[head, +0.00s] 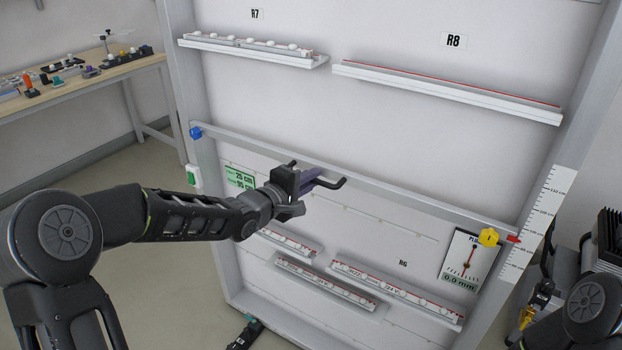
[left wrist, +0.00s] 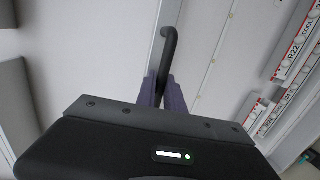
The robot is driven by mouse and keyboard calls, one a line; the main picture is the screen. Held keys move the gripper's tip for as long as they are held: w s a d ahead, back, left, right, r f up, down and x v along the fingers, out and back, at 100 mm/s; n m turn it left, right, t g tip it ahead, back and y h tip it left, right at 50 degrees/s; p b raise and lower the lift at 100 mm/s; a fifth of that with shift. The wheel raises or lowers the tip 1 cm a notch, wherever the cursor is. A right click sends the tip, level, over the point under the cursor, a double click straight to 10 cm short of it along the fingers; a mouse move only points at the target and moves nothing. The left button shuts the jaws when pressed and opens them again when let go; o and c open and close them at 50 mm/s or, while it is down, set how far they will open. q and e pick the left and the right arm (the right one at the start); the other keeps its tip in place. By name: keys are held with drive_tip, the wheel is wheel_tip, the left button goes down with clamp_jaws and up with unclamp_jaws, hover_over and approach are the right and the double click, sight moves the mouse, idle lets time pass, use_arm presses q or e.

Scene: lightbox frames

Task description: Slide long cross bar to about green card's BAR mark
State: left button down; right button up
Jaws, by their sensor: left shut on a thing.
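The long cross bar (head: 410,202) is a grey rail sloping down across the frame from upper left to lower right. A blue knob (head: 195,132) is at its left end, a yellow knob (head: 488,237) and red pointer (head: 513,239) at its right. My left gripper (head: 312,177) is shut on the bar's black handle (head: 335,184). In the left wrist view the purple fingers (left wrist: 162,92) close around the handle (left wrist: 169,45). The green card (head: 239,178) shows 25 cm and 95 cm; its labels are too small to read. My right gripper's jaws cannot be made out.
A white scale (head: 540,225) runs up the right post beside the pointer. A dial card (head: 468,258) reads 0.0 mm. Ledges R7 (head: 255,50) and R8 (head: 450,92) are above the bar; lower strips (head: 395,292) are below. A workbench (head: 80,85) stands left.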

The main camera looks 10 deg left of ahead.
use_arm(q)
drive_tip(key=shift+f, duration=0.95)
drive_tip(key=c, duration=1.5)
unclamp_jaws()
drive_tip(key=shift+r, duration=0.1)
drive_tip(key=shift+o, duration=0.2)
drive_tip(key=v, duration=0.7)
drive_tip(key=shift+s+a, duration=0.15)
drive_tip(key=shift+s, duration=0.25)
